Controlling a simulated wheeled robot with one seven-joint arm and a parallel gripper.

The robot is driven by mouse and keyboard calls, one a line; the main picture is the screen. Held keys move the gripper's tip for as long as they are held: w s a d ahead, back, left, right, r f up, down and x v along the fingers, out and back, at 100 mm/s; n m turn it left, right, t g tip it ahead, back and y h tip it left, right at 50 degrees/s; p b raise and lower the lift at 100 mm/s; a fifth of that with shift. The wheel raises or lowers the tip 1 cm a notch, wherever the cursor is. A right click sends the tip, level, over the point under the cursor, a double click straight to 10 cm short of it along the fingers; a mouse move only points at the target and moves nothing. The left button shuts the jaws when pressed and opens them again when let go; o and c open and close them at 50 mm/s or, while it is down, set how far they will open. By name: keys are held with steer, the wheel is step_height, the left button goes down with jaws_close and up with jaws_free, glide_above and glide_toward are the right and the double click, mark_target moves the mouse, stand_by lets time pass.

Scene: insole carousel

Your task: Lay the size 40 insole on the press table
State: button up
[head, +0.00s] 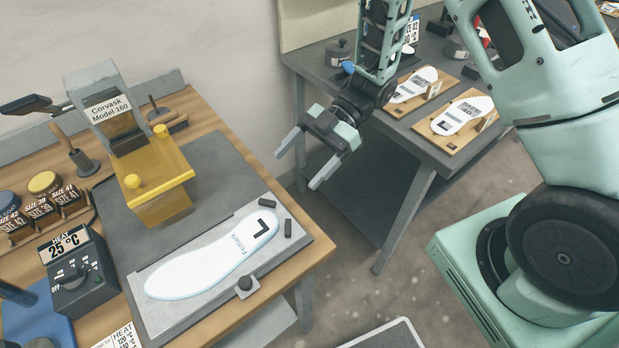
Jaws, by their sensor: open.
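A white insole (195,272) with a thin blue edge lies flat on the grey plate of the press table (165,318). Two more white insoles, a rear one (415,84) and a front one (462,115), lie on wooden boards on the dark table. My gripper (296,172) is open and empty, in the air between the two tables, apart from every insole.
A heat control box (82,275) reading 25 °C stands left of the plate. Size-marked stamps (42,215) sit behind it. The dark table (395,125) stands right; floor shows between the tables.

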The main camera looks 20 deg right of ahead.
steer(key=w+a+r+m+t+h, duration=0.55)
steer(key=w+r+m+t, duration=0.2)
steer(key=t, duration=0.25)
steer(key=s+d+r+m+g+h, duration=0.2)
steer(key=s+m+h, duration=0.1)
steer(key=s, duration=0.9)
steer(key=s+d+r+m+g+h, duration=0.2)
steer(key=s+m+g+h, duration=0.1)
steer(key=s, duration=0.9)
steer(key=shift+r+m+g, duration=0.3)
steer(key=shift+r+m, duration=0.05)
steer(key=shift+m, duration=0.2)
steer(key=shift+s+d, duration=0.1)
